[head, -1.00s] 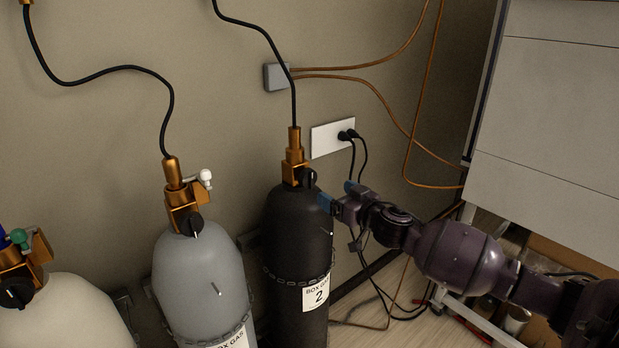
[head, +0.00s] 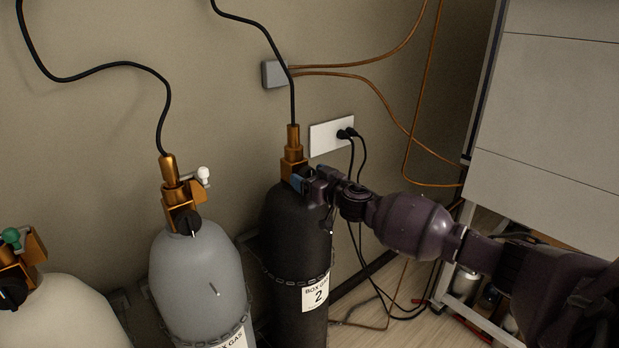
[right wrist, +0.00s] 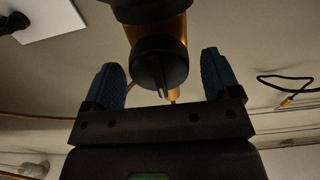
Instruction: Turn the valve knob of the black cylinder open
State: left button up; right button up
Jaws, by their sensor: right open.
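The black cylinder (head: 296,235) stands upright against the wall with a "BOX GAS 2" label and a brass valve (head: 293,160) on top. Its black valve knob (right wrist: 158,65) shows in the right wrist view, with a light pointer mark, between the two blue fingertips. My right gripper (head: 300,180) is at the valve in the head view, reaching in from the right and covering the knob there. In the right wrist view my right gripper (right wrist: 165,82) is open, one finger on each side of the knob with gaps visible. My left gripper is not in view.
A grey cylinder (head: 197,275) with a white-handled valve stands to the left, and a cream cylinder (head: 60,315) further left. A chain (head: 290,281) crosses the black cylinder. A wall socket (head: 331,136) with black plugs is behind my arm. A cabinet (head: 550,120) stands at right.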

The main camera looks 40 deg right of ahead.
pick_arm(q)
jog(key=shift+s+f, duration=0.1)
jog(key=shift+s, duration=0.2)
pick_arm(e)
jog(key=shift+w, duration=0.1)
jog(key=shift+c, duration=0.5)
jog(key=c, duration=0.8)
